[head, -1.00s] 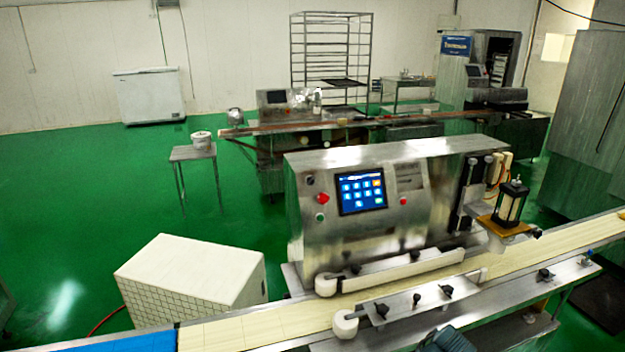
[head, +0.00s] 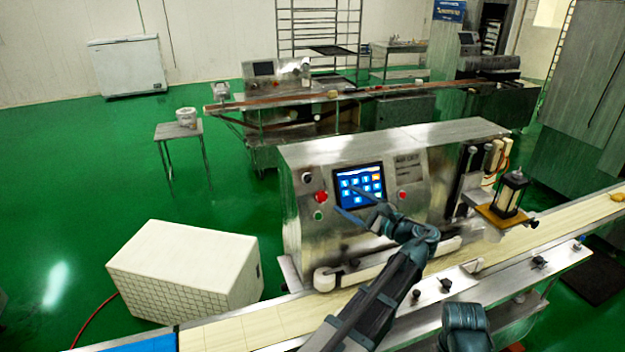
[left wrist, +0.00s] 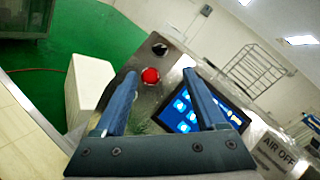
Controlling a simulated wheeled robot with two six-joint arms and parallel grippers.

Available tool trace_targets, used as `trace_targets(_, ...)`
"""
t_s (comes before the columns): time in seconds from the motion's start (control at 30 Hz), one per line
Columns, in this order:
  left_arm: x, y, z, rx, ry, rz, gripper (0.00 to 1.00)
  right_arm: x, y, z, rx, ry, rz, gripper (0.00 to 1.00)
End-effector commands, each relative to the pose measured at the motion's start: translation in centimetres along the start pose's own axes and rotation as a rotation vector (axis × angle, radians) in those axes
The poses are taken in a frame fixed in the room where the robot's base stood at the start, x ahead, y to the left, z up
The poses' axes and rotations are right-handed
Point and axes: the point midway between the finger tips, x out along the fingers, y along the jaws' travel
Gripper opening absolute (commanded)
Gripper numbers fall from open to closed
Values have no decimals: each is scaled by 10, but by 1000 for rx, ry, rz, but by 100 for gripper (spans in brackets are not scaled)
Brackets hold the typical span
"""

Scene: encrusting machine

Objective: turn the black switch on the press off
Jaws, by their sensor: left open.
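The press (head: 375,175) is a steel machine behind the conveyor, with a control panel on its front. The black switch (head: 307,178) is a small round knob at the panel's upper left, above the red button (head: 321,196). In the left wrist view the black switch (left wrist: 159,49) is beyond the fingertips, past the red button (left wrist: 150,76). My left gripper (head: 350,200) is open and empty in front of the blue touchscreen (head: 360,184), to the right of the switch.
A conveyor belt (head: 250,325) runs along the press front, with a white roller (head: 324,279) and guide rails. A white tiled box (head: 185,265) stands left of the press. A second red button (head: 402,194) is right of the screen. Green floor at left is open.

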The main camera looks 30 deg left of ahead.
Motion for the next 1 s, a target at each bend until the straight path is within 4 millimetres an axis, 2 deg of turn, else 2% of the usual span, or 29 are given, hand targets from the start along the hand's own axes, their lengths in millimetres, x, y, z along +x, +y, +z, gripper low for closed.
trace_targets(0.17, 24, 1, 0, -1, -1, 4, 72, 0, 0, 0, 0, 0, 0, 50)
trace_targets(0.4, 74, 1, -1, -2, -1, 5, 72, 0, 0, 0, 0, 0, 0, 50)
trace_targets(0.6, 109, 1, -1, -3, 0, 4, 72, 0, 0, 0, 0, 0, 0, 50)
trace_targets(0.8, 129, 1, -1, -3, 1, 3, 72, 0, 0, 0, 0, 0, 0, 50)
trace_targets(1.0, 135, 1, -1, -3, 2, 2, 72, 0, 0, 0, 0, 0, 0, 50)
